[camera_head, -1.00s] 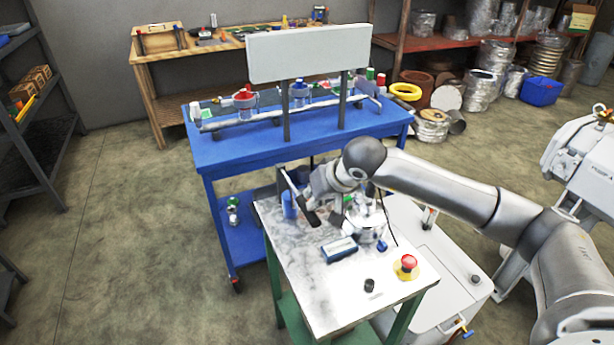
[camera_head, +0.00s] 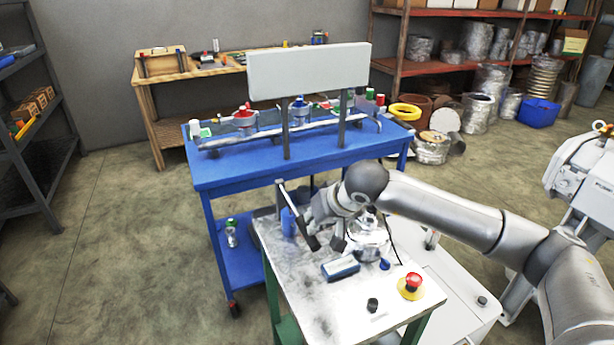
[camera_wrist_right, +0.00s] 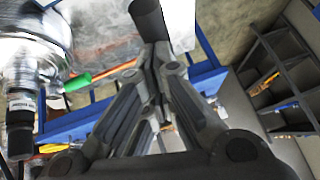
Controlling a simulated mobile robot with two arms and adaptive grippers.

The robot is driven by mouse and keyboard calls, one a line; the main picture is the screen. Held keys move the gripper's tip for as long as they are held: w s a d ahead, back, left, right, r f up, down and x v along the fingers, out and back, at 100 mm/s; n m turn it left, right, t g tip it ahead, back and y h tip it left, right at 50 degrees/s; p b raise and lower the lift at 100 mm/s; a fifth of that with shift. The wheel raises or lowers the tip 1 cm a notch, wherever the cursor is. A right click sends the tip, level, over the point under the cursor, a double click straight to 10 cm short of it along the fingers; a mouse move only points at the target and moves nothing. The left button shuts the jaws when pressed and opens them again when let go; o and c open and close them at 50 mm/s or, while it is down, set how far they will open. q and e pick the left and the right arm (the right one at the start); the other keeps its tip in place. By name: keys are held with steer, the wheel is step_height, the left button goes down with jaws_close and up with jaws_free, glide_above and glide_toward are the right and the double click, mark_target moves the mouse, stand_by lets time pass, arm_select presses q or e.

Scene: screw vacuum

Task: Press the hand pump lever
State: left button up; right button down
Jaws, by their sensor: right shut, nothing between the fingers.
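The hand pump lever (camera_head: 296,214) is a dark bar that slants down to a thick black grip at its lower end. It stands at the left edge of the small worn metal-topped table (camera_head: 330,312), next to a blue cylinder (camera_head: 288,222). My right gripper (camera_head: 322,228) is beside the lever, just right of the grip. In the right wrist view its shut, empty fingers (camera_wrist_right: 160,50) point at the black grip (camera_wrist_right: 148,18). The fingertips look close to the grip; I cannot tell whether they touch. My left gripper is not in view.
A shiny metal vessel (camera_head: 368,240) stands right of my gripper. A blue-and-white gauge box (camera_head: 341,268), a black knob (camera_head: 372,305) and a red button on yellow (camera_head: 411,284) are on the near tabletop. A blue bench (camera_head: 240,168) stands behind.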

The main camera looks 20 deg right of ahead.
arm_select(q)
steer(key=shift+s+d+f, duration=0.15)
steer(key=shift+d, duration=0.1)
arm_select(e)
steer(key=v, duration=1.3)
steer(key=shift+s+d+f, duration=0.25)
steer(key=shift+s+d, duration=0.05)
steer(key=shift+s, duration=0.1)
steer(key=shift+w, duration=0.1)
